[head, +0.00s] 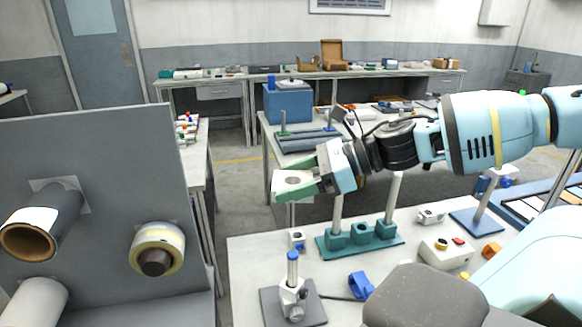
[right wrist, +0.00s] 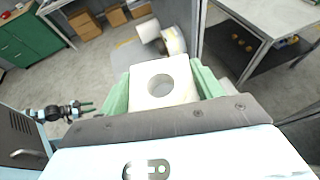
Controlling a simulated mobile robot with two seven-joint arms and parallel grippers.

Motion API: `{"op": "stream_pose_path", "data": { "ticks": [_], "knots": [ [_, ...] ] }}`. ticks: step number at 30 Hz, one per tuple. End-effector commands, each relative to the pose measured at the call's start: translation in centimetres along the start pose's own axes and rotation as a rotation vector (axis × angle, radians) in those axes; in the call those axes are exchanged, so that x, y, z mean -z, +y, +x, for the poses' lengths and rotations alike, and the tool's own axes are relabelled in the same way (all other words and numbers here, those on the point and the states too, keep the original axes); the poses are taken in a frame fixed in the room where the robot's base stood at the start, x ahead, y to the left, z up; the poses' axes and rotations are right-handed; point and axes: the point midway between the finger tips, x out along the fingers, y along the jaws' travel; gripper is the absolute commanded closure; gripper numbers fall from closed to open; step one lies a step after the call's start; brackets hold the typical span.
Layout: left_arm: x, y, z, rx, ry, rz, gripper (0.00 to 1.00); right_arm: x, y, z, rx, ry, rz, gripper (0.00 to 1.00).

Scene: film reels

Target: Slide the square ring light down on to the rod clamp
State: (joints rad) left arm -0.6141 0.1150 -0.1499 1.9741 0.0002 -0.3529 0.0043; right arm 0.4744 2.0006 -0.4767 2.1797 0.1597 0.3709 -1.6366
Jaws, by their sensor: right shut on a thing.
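The square ring light (head: 283,183) is a pale block with a round hole. My right gripper (head: 291,178) is shut on it, with green fingers on two opposite sides. The right wrist view also shows the ring light (right wrist: 181,74), with floor visible through its hole.
A teal block base (head: 358,240) with upright rods stands right of the clamp. A blue clip (head: 361,285) and a cable lie beside the clamp base. A grey panel (head: 105,150) with pegs carrying rolls stands at the left. A button box (head: 443,251) is farther right.

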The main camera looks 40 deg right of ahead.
Motion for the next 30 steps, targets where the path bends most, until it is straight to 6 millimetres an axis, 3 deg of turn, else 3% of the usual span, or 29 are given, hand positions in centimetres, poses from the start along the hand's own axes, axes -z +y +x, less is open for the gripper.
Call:
{"op": "stream_pose_path", "data": {
  "ticks": [15, 30],
  "knots": [
    [0.1, 0.0, -0.1, -0.001, 0.001, 0.002, 0.55, 4.0, 0.0, 1.7, -0.001, -0.001, 0.001, 0.62],
    [-0.1, -0.2, -0.1, -0.001, -0.003, 0.012, 0.55, 4.5, 0.0, 1.9, -0.001, 0.000, 0.000, 0.62]
  ]
}}
